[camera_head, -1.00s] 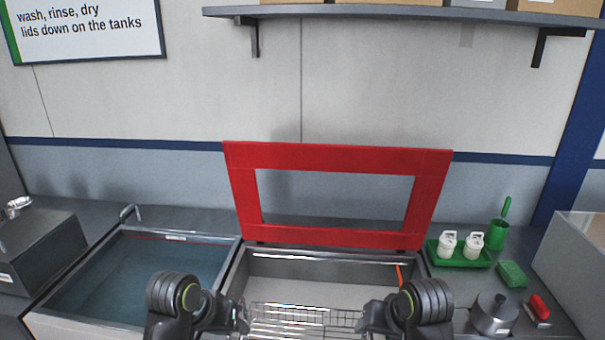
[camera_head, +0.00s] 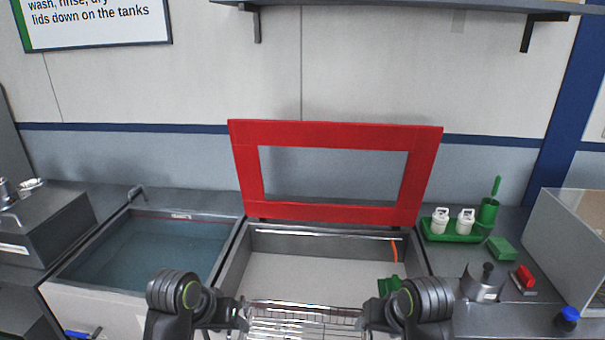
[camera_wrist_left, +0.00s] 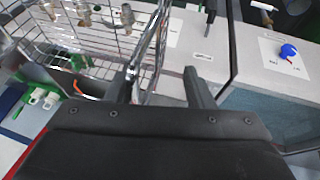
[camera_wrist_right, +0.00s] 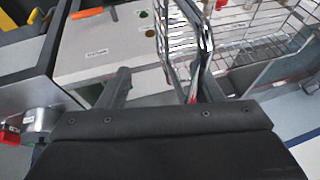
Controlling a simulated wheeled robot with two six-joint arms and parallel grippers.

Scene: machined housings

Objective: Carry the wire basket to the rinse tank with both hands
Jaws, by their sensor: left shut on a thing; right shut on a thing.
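The wire basket (camera_head: 305,320) is at the bottom middle of the head view, held between my two grippers, its near part cut off. My left gripper (camera_head: 243,314) is shut on its left side and my right gripper (camera_head: 364,316) on its right side. The basket also shows in the left wrist view (camera_wrist_left: 88,40), with metal parts in it, and in the right wrist view (camera_wrist_right: 245,35). Beyond it is an open tank (camera_head: 232,275) with its red lid (camera_head: 335,212) raised. A water-filled tank (camera_head: 140,255) is to its left. No label shows which is the rinse tank.
A clear-sided box (camera_head: 575,250) stands far right. A green object (camera_head: 390,285) shows near the tank's right front.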

